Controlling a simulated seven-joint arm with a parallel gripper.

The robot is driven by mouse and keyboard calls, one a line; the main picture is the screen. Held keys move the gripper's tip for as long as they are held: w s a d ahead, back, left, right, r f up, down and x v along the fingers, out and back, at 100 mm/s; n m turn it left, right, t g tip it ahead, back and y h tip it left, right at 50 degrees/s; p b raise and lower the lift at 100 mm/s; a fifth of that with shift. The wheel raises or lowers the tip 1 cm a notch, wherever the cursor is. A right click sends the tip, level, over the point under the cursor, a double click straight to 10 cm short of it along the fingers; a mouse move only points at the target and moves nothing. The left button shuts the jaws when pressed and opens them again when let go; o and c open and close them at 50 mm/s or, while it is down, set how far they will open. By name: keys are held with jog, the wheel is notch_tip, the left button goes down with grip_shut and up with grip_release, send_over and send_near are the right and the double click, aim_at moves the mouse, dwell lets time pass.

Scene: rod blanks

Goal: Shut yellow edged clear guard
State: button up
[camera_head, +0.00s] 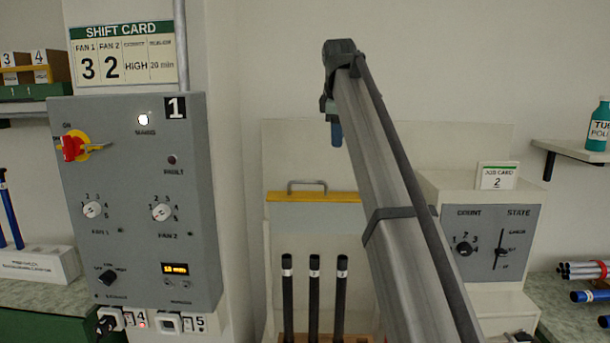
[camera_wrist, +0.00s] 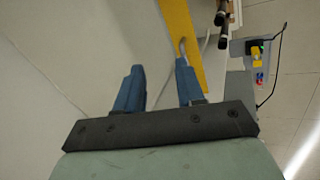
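The clear guard (camera_head: 315,216) is a pale see-through panel on the cabinet in the head view. Its yellow edge (camera_head: 300,197) runs along the top, with a grey bar handle (camera_head: 307,184) above it. Dark rods stand below the panel. My gripper (camera_wrist: 158,66) is open and empty, with blue fingers spread. In the head view it (camera_head: 335,130) hangs above and right of the handle, apart from it; one finger shows.
A grey control panel (camera_head: 140,240) stands at left. Three black rods (camera_head: 314,295) stand upright in a wooden holder. A white machine with a dial panel (camera_head: 485,243) stands at right, partly behind my arm. A shelf (camera_head: 570,146) holds a green bottle (camera_head: 598,127).

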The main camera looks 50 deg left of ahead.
jog(key=s+a+r+n+g, duration=0.1)
jog(key=s+a+n, duration=0.1)
jog(key=s+a, duration=0.45)
send_over(305, 198)
notch_tip(305, 198, down, 13)
jog(key=shift+a+r, duration=0.1)
grip_shut()
dwell(0.5)
dwell(0.3)
